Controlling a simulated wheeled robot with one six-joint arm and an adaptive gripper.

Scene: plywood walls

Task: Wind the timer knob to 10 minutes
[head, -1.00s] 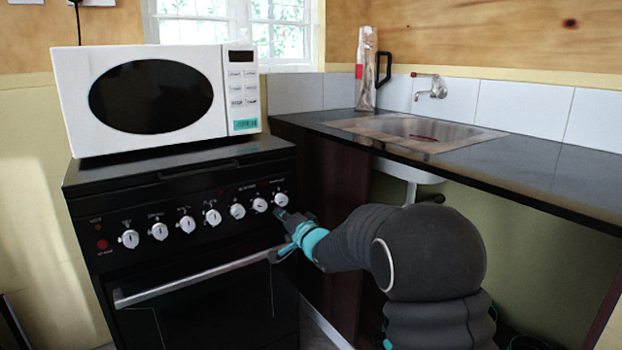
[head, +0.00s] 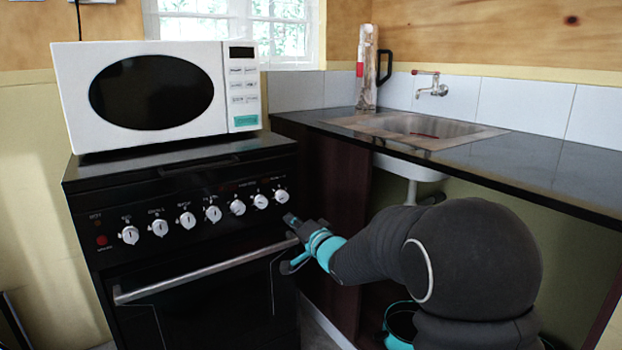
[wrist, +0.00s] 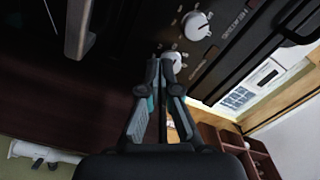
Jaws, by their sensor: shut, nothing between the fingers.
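The black stove's front panel carries a row of white knobs. The rightmost knob (head: 281,196) is the one closest to my gripper (head: 288,218). Its label is too small to read, so I cannot tell from it which knob is the timer. My gripper is shut and empty, just below and slightly right of that knob. In the wrist view, a white knob (wrist: 174,60) shows just beyond the tips of my gripper (wrist: 162,66), which partly cover it. A second knob (wrist: 196,26) shows farther off. I cannot read the knob's setting.
The oven door handle (head: 205,268) runs below the knobs. A white microwave (head: 235,90) stands on the stove. To the right are a dark counter (head: 530,165) with a sink (head: 410,126) and a dark cabinet side (head: 335,190) close beside my gripper.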

